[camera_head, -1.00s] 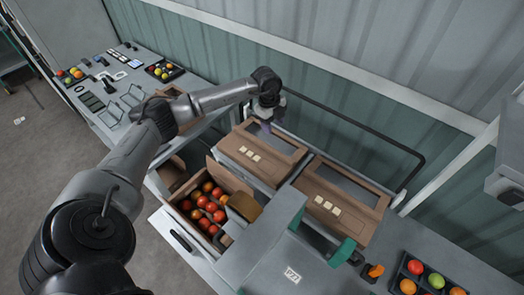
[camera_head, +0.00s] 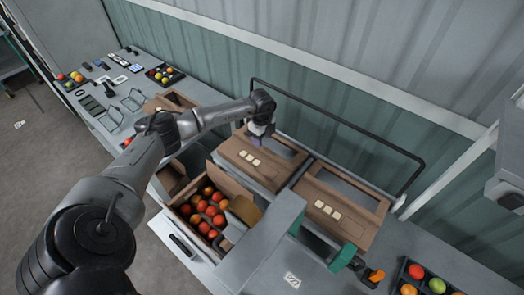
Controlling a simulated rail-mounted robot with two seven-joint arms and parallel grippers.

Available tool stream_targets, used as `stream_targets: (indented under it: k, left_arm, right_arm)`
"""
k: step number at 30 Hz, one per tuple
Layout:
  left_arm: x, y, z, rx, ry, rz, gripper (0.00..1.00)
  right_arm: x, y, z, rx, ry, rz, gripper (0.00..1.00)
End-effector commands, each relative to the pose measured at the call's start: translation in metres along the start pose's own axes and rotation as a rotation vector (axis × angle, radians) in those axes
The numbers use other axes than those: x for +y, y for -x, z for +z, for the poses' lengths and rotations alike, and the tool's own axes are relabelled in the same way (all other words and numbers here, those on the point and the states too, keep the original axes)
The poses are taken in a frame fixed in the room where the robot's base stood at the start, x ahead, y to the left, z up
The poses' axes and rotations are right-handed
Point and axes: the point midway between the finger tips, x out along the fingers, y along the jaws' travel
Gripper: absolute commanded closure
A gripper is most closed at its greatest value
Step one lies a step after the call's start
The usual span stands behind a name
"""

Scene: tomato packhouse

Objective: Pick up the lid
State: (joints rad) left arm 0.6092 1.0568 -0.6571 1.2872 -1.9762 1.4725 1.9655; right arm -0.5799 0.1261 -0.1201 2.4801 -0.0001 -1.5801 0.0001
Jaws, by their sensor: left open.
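Two brown lids, each with a long window and cream labels, lie side by side: a left lid (camera_head: 240,157) and a right lid (camera_head: 358,223). I cannot tell which one the task means. My left gripper (camera_head: 257,141) points down over the back part of the left lid, close to its window. Its fingers are small in the picture and are open. I cannot tell whether they touch the lid. My right gripper is not in view.
An open box (camera_head: 174,208) of tomatoes stands in front of the left lid. A grey housing (camera_head: 265,235) with green parts stands in front of the right lid. A black rail (camera_head: 345,122) runs behind the lids. A fruit tray (camera_head: 403,269) is at lower right.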

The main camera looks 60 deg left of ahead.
Motion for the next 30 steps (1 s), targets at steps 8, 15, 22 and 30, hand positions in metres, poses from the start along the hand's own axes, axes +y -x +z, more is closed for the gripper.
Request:
stream_targets:
  k: [8,15,22,30]
  left_arm:
    - [0.003,-0.036,-0.002,0.0,0.0,0.003,0.49]
    - [0.003,-0.047,-0.002,0.001,-0.001,0.002,0.49]
    - [0.003,-0.047,-0.002,0.0,-0.001,0.002,0.54]
    - [0.003,-0.047,-0.002,0.0,-0.001,0.002,0.8]
  right_arm:
    - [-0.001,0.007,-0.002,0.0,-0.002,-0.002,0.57]
    - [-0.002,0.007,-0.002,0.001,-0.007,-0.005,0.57]
    - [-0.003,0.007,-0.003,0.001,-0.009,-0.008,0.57]
    - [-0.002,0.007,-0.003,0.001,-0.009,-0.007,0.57]
